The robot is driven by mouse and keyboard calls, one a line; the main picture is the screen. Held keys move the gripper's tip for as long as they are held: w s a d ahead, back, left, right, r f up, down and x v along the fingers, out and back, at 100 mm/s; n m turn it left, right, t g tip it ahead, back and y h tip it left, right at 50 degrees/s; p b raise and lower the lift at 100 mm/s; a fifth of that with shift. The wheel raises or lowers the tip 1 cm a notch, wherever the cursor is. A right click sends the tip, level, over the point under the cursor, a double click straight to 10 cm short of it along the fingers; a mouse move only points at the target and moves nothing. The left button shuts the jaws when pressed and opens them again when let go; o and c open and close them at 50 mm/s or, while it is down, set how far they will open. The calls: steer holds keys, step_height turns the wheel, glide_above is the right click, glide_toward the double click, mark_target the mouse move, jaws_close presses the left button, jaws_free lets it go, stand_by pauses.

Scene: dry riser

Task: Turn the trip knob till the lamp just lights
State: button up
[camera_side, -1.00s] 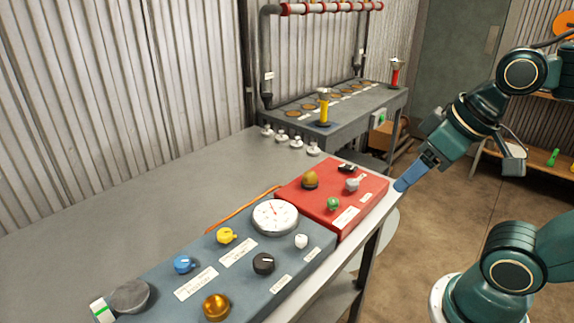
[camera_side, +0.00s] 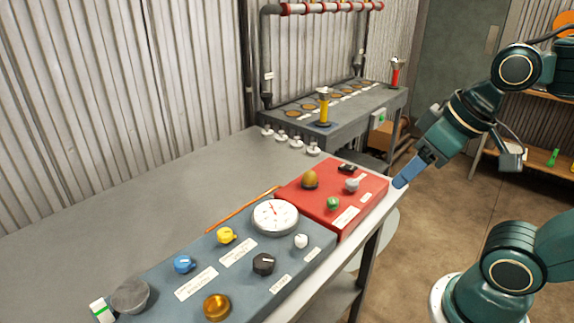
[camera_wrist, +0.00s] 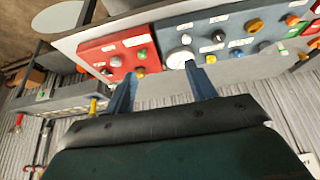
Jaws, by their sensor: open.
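The blue-grey panel (camera_side: 321,239) carries a yellow knob (camera_side: 226,235), a blue knob (camera_side: 184,264), a black knob (camera_side: 263,264) and a small white knob (camera_side: 301,241). An amber dome (camera_side: 217,307), possibly a lamp, sits at its front. The labels are too small to read, so I cannot tell which knob is the trip knob. My gripper (camera_side: 400,184) is open and empty, near the red box's right corner and apart from all knobs. In the wrist view its two blue fingers (camera_wrist: 160,72) stand apart, with the panels beyond them.
A white dial gauge (camera_side: 275,217) stands between the knobs and the red box (camera_side: 292,195), which bears an amber dome, a green knob and a grey knob. A grey dome (camera_side: 130,296) is at the near left. An orange rod (camera_side: 240,210) lies behind the panel. The bench behind is clear.

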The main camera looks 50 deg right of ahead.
steer(key=m+g, duration=0.4)
steer(key=g, duration=0.2)
glide_above(353, 181)
step_height(353, 181, down, 6)
steer(key=shift+f, duration=0.2)
steer(key=shift+a+f, duration=0.1)
step_height(353, 181, down, 14)
steer(key=shift+r, duration=0.2)
